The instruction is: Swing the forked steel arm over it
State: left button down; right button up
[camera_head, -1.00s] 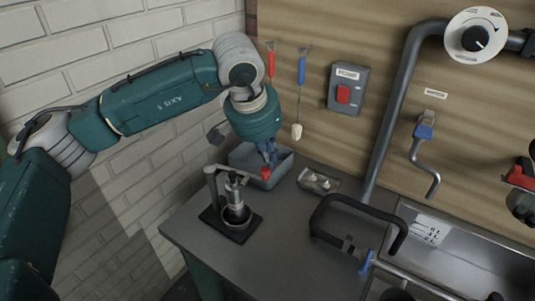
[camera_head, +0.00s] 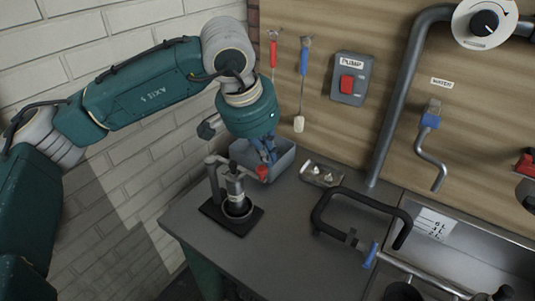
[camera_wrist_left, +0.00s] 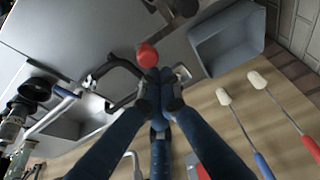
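A small press-like stand with a dark base (camera_head: 232,216) sits at the table's left corner. It has an upright post (camera_head: 213,184) at its left and a steel cylinder (camera_head: 235,186) over a round cup (camera_head: 238,206). A steel arm (camera_head: 219,161) crosses its top; its fork cannot be made out. My left gripper (camera_head: 265,155) points down, right of the stand. Its fingers look closed together in the left wrist view (camera_wrist_left: 164,78). A red knob (camera_head: 262,173) lies right at the fingertips, also in the wrist view (camera_wrist_left: 147,55); contact cannot be told. My right gripper is out of view.
A grey bin (camera_head: 281,163) stands behind the gripper, with a small tray (camera_head: 321,173) to its right. A black bent handle (camera_head: 368,196) rises from the table beside the sink (camera_head: 455,250). Brushes hang on the wall. The table's front middle is clear.

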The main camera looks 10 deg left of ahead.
pick_arm(q)
jog(key=v, duration=1.2)
